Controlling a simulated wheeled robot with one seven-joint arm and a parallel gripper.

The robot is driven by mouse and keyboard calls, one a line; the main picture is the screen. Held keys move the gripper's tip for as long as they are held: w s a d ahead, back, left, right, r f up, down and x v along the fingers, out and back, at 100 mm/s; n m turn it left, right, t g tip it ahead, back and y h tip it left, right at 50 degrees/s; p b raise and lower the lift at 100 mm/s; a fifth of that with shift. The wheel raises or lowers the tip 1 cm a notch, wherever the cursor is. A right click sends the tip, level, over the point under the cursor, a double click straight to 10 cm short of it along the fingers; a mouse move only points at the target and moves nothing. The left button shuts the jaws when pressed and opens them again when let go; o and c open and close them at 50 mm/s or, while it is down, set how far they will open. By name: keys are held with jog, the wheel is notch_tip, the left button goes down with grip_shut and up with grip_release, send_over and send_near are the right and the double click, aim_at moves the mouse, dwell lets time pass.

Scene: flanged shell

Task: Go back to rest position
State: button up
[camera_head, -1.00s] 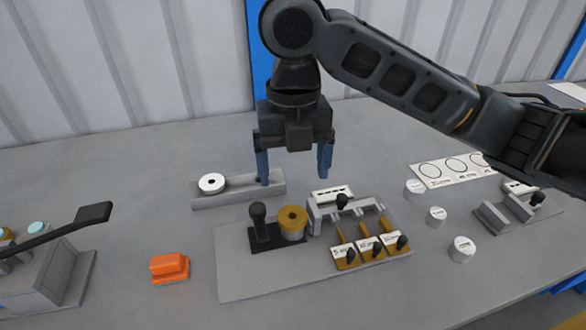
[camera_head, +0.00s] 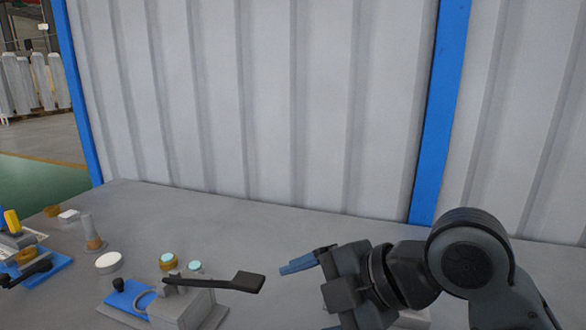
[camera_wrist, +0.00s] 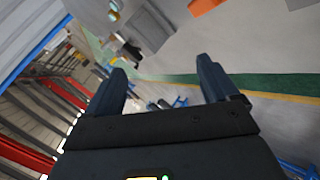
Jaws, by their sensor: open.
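My gripper (camera_head: 298,265) is at the lower right of the head view, above the table, with its blue fingers pointing left. In the wrist view my gripper (camera_wrist: 163,85) shows two blue fingers apart with nothing between them. It is open and empty. My dark arm bends in from the lower right corner of the head view and hides part of the table there.
A grey lever device (camera_head: 190,305) stands left of my gripper, its black handle reaching towards it. A white disc (camera_head: 109,262), a clear cylinder (camera_head: 91,228) and a blue fixture (camera_head: 45,270) are further left. A ribbed wall (camera_head: 260,100) closes the table's back.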

jog(key=s+d+f+m+t+h, duration=0.2)
jog(key=s+f+m+t, duration=0.1)
jog(key=m, duration=0.5)
jog(key=s+d+f+m+t+h, duration=0.2)
jog(key=s+d+f+m+t, duration=0.1)
jog(key=s+m, duration=0.5)
jog(key=s+d+f+m+t+h, duration=0.2)
jog(key=s+d+f+m+t, duration=0.1)
jog(key=s+f+m, duration=0.3)
jog(key=shift+s+m+t, duration=0.1)
jog(key=shift+m+t, duration=0.7)
jog(key=shift+m, duration=0.4)
jog(key=s+d+r+h, duration=0.1)
jog(key=s+d, duration=0.4)
jog(key=s, duration=0.4)
jog(key=s+d+r+h, duration=0.1)
jog(key=s+d+h, duration=0.1)
jog(key=s+d, duration=0.4)
jog(key=s, duration=0.3)
jog(key=shift+s+d+r+m, duration=0.15)
jog(key=shift+s+m, duration=0.05)
jog(key=shift+m, duration=0.2)
jog(key=shift+c, duration=0.4)
